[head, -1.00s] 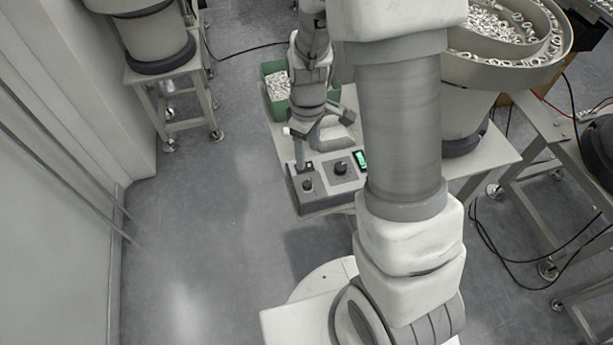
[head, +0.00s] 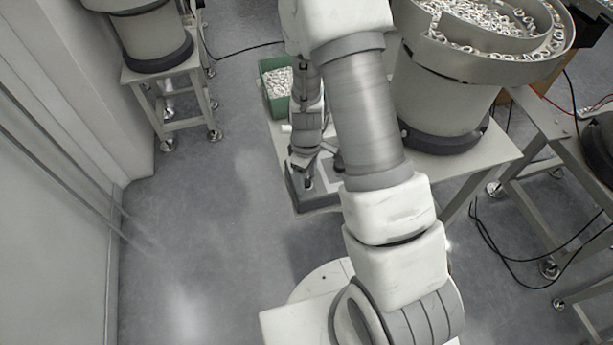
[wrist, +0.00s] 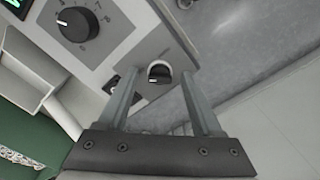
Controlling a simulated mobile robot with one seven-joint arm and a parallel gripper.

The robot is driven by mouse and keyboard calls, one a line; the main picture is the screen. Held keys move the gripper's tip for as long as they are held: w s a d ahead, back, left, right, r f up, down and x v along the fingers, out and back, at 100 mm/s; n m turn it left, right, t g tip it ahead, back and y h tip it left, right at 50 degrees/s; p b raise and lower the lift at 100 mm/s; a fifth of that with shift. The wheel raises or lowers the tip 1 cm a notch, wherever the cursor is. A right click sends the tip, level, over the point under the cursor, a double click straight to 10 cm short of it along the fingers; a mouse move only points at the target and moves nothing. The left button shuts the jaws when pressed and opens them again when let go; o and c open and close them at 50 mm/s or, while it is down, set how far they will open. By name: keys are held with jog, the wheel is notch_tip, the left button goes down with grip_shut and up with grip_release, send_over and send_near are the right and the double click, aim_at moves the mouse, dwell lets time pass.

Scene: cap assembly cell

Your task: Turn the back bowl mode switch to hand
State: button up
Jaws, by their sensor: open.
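The control box (head: 297,196) sits on the front left of the feeder table and is mostly hidden by my arm in the head view. In the wrist view its grey panel (wrist: 115,30) carries a small black rotary switch (wrist: 160,73) with a white mark on its left side, on a pale round plate. My gripper (wrist: 157,72) is open, with one finger on each side of the small switch; I cannot tell whether they touch it. My gripper (head: 307,181) is down over the box in the head view. The switch labels are too small to read.
A larger black dial (wrist: 78,23) and part of a green display (wrist: 15,4) are on the same panel. A green bin of parts (head: 276,89) stands behind the box. The back bowl feeder (head: 447,90) stands to the right. Open floor lies left of the table.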

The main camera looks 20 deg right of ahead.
jog(key=shift+c, duration=0.4)
grip_shut()
jog(key=shift+m, duration=0.4)
jog(key=m, duration=0.3)
jog(key=shift+m+b, duration=0.4)
jog(key=m, duration=0.4)
jog(key=shift+m, duration=0.3)
jog(key=m, duration=0.4)
jog(key=m+p, duration=0.1)
jog(key=m, duration=0.3)
jog(key=shift+m, duration=0.3)
